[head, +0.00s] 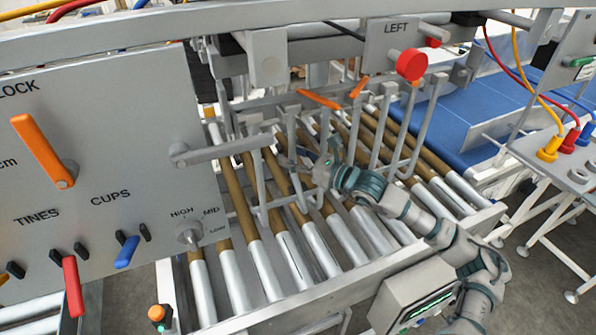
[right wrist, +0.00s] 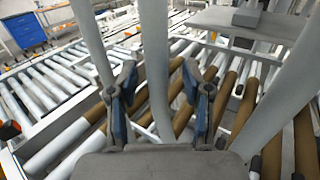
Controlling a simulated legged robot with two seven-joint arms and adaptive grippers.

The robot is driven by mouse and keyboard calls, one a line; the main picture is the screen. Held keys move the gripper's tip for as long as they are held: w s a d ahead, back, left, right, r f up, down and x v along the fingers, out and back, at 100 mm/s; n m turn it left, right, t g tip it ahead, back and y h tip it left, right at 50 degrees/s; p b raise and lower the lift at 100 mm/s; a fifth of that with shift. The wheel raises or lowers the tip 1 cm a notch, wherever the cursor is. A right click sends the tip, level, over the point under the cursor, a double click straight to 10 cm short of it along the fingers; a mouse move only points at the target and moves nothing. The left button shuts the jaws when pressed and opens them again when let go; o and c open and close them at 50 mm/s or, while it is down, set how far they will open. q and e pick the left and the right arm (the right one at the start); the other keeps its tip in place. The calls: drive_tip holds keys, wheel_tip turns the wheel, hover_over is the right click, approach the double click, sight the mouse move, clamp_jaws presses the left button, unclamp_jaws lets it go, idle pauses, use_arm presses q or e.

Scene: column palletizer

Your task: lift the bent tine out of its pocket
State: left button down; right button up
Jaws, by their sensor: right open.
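Several grey J-shaped tines hang from the tool frame over the rollers in the head view. My right gripper (head: 312,165) is among them. In the right wrist view its two blue-padded fingers (right wrist: 162,88) stand apart on either side of a grey tine (right wrist: 156,55), which bows in its lower part. I see gaps beside this tine, and the jaws are open. I cannot tell for sure that it is the bent one. The tine's top and pocket are outside the wrist view. Two orange levers (head: 319,99) (head: 359,87) sit above the tines. My left gripper is out of view.
Other tines stand close by, one thick (right wrist: 290,85) at the right of the wrist view. Rollers with brown sleeves (head: 235,195) lie below. A grey control panel (head: 110,130) fills the left. A red knob (head: 411,64) juts out near the LEFT plate. A blue belt (head: 455,110) lies behind.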

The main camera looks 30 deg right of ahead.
drive_tip(key=shift+w+a, duration=0.15)
drive_tip(key=shift+a, duration=0.05)
drive_tip(key=shift+d, duration=0.2)
clamp_jaws()
drive_tip(key=shift+r, duration=0.15)
